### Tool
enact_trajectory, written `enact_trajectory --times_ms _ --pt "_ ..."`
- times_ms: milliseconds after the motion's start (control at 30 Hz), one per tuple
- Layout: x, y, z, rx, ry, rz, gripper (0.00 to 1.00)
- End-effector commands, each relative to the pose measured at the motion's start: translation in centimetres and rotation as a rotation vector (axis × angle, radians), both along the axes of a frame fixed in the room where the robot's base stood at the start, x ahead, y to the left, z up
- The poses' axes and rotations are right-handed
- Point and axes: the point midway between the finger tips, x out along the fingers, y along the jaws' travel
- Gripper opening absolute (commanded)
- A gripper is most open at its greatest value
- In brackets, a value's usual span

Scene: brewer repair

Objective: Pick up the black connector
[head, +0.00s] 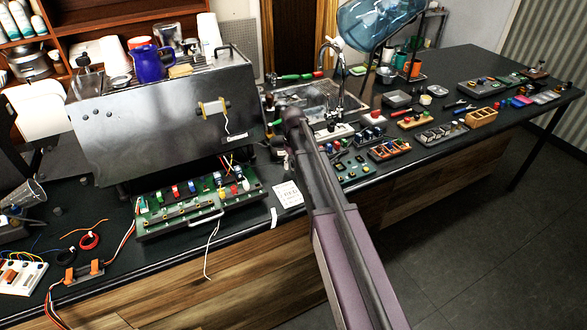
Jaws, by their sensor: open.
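My arm reaches up from the bottom over the counter, and its far end is by the sink. My gripper (276,139) shows only as a small dark shape there, largely hidden by the arm; it is open, and I see nothing held in it. I cannot pick out the black connector for certain: several small dark parts lie on the dark counter and blend into it. A green circuit board (160,222) with several coloured connectors sits on a pulled-out tray below the steel brewer (160,125), to the left of my gripper.
Trays of small parts, such as an orange tray (390,150) and a wooden box (481,117), crowd the counter right of my arm. A faucet (338,75) and a blue water bottle (375,25) stand behind. Loose wires and a red ring (89,240) lie at left.

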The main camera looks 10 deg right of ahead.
Motion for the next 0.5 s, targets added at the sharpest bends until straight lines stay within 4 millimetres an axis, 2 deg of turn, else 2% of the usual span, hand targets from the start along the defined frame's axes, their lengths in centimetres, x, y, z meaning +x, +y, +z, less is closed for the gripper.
enact_trajectory --times_ms 367,400,500 --pt "0.00 0.00 0.02 0.000 0.000 0.000 0.63" --pt "0.00 0.00 0.02 0.000 0.000 0.000 0.60" --pt "0.00 0.00 0.02 0.000 0.000 0.000 0.30"
